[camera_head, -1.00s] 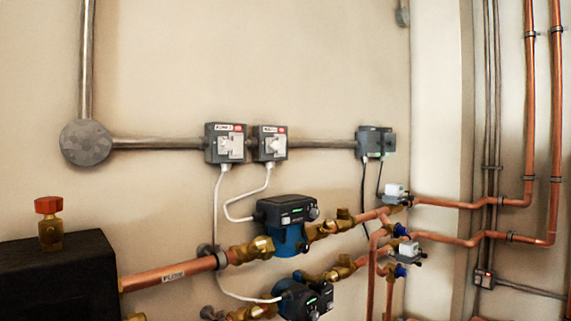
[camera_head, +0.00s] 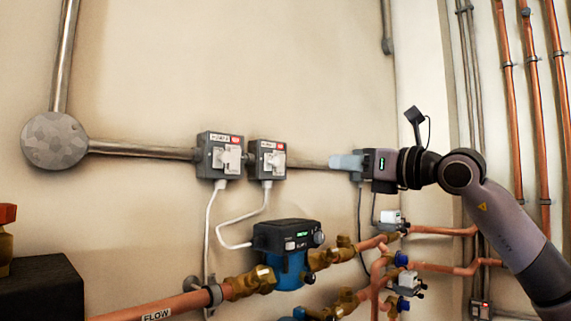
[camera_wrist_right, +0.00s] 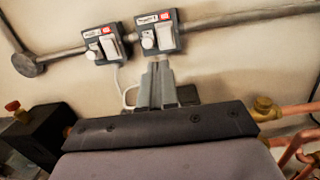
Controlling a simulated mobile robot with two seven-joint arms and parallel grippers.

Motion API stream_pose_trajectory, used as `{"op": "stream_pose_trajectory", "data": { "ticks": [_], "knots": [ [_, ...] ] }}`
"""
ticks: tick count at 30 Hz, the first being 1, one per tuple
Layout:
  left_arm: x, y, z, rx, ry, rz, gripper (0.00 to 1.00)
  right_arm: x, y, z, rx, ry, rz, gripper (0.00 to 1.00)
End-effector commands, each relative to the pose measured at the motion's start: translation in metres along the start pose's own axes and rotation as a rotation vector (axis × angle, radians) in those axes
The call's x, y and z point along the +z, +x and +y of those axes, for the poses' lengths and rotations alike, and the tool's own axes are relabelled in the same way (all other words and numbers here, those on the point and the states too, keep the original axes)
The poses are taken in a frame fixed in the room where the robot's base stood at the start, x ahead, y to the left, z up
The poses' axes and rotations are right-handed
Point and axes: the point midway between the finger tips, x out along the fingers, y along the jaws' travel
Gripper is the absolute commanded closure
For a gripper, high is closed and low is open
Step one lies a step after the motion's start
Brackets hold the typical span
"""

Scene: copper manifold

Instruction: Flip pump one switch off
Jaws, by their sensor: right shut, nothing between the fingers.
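Two grey switch boxes hang on the wall conduit, each with a pale switch and a white-and-red label. The left box, which looks labelled pump one (camera_head: 220,156), also shows in the right wrist view (camera_wrist_right: 103,45). The right box (camera_head: 267,160) also shows in the right wrist view (camera_wrist_right: 158,33). The label lettering is hard to read. My right gripper (camera_head: 336,162) is shut and empty, pointing left, to the right of both boxes in the head view. In the wrist view its fingertips (camera_wrist_right: 157,68) appear just below the right box. My left gripper is out of view.
A blue pump (camera_head: 289,250) with brass valves and copper pipes (camera_head: 165,307) lies below the boxes. White cables (camera_head: 210,228) hang from both boxes. A conduit (camera_head: 140,150) runs to a round junction box (camera_head: 55,140). The wall above is clear.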

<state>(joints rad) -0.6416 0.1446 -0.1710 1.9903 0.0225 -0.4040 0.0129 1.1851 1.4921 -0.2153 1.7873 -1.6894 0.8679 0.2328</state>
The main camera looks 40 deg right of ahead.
Motion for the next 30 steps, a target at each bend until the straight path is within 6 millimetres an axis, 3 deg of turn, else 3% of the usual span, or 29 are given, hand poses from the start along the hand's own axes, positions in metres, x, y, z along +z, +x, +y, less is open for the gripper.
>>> {"op": "stream_pose_trajectory", "data": {
  "ticks": [4, 16, 20, 30],
  "knots": [
    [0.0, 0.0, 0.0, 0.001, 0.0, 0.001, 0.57, 0.008, -0.01, -0.008, -0.039, -0.021, -0.011, 1.0],
    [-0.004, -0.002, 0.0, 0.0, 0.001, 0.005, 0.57, 0.01, -0.004, -0.008, -0.035, -0.019, -0.012, 1.0],
    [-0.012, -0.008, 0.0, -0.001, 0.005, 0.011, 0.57, 0.012, 0.011, -0.008, -0.033, -0.017, -0.011, 1.0],
    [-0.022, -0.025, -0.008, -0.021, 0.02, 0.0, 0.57, 0.014, 0.077, -0.009, -0.032, -0.017, -0.011, 1.0]
  ]
}}
